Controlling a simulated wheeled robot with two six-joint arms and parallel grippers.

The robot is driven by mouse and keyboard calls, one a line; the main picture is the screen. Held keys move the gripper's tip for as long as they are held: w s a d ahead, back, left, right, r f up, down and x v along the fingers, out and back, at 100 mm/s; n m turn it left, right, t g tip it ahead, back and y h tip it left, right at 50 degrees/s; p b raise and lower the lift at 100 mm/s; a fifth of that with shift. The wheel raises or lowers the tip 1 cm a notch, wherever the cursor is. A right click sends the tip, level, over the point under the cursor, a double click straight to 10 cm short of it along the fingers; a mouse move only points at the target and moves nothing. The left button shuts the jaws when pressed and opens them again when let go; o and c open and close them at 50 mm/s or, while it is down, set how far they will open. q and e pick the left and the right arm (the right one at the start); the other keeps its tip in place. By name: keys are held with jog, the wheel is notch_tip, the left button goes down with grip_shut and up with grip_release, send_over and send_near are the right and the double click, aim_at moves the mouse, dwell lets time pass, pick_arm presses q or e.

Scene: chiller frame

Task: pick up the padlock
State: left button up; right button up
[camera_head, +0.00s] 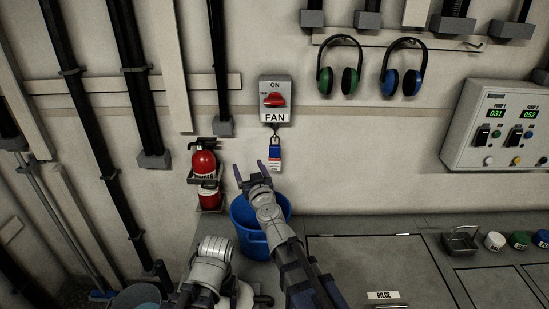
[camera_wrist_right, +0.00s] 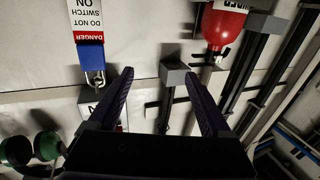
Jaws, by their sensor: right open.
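The blue padlock (camera_head: 274,152) hangs by its shackle under the grey FAN switch box (camera_head: 275,98) on the wall, with a red and white tag (camera_head: 274,165) at it. In the right wrist view the padlock (camera_wrist_right: 91,57) appears upside down at the upper left, left of the fingers, with its danger tag (camera_wrist_right: 86,18) above it. My right gripper (camera_head: 251,171) is open and empty, below and slightly left of the padlock, not touching it. Its two dark fingers (camera_wrist_right: 158,76) are spread apart. Part of my left arm shows at the bottom, but its gripper does not.
A red fire extinguisher (camera_head: 203,163) is mounted on the wall left of the gripper. A blue bucket (camera_head: 250,243) stands below it. Green earmuffs (camera_head: 338,80) and blue earmuffs (camera_head: 402,82) hang to the right. A control panel (camera_head: 505,150) is farther right.

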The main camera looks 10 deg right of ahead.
aim_at(275, 154)
jog(key=d+f+m+h, duration=0.1)
jog(key=d+m+h, duration=0.3)
jog(key=d+h, duration=0.3)
jog(key=shift+y, duration=0.3)
jog(key=shift+d+x, duration=0.25)
jog(key=shift+x, duration=2)
jog(key=shift+d+x, duration=0.2)
jog(key=shift+x, duration=2.1)
jog(key=shift+s, duration=0.15)
jog(key=shift+c, duration=0.2)
grip_shut()
